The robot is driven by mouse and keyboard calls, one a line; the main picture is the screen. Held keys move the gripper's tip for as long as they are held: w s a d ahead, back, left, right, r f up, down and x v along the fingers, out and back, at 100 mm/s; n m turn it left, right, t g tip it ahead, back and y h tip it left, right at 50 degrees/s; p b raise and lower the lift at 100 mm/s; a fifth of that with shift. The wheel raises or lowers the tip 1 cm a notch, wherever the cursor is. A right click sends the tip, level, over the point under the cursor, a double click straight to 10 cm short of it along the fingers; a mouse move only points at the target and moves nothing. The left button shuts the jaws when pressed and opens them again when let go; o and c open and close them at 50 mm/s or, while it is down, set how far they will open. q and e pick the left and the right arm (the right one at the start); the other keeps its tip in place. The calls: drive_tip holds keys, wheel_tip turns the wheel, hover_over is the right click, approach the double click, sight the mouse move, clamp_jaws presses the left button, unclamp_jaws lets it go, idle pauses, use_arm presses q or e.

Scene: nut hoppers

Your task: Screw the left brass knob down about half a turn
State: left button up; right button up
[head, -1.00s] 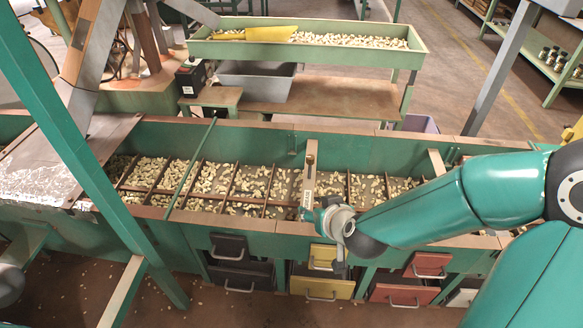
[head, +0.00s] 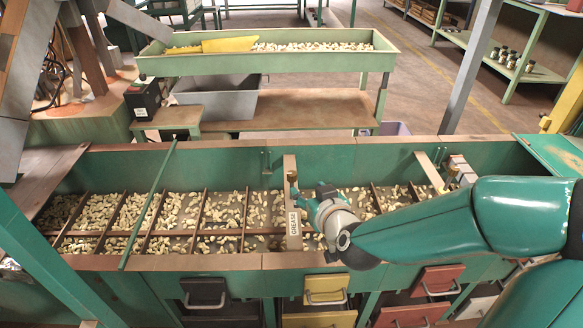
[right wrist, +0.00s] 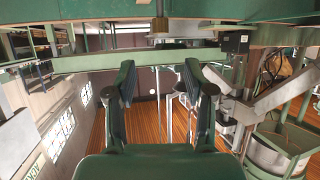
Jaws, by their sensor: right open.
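A small brass knob (head: 292,177) stands at the upper part of a wooden upright board labelled "GREASE" on the long green hopper. In the right wrist view, a brass piece (right wrist: 159,25) hangs at top centre, beyond the fingertips; it looks like the same knob. My right gripper (head: 308,198) is just right of the board, pointing up and left toward the knob. Its two fingers stand apart and empty in the right wrist view (right wrist: 160,80), with a gap between them and the brass piece. My left gripper is not in view.
The green hopper (head: 215,262) holds nuts between brown dividers. A thin green rod (head: 148,208) crosses it at left. Coloured drawers (head: 325,289) sit below. A nut tray (head: 265,66) stands behind.

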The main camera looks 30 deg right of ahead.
sight(292, 175)
drive_tip(key=b+x, duration=0.1)
drive_tip(key=x, duration=1.2)
drive_tip(key=shift+a+b, duration=0.15)
drive_tip(key=shift+b, duration=0.25)
drive_tip(key=shift+w, duration=0.35)
clamp_jaws()
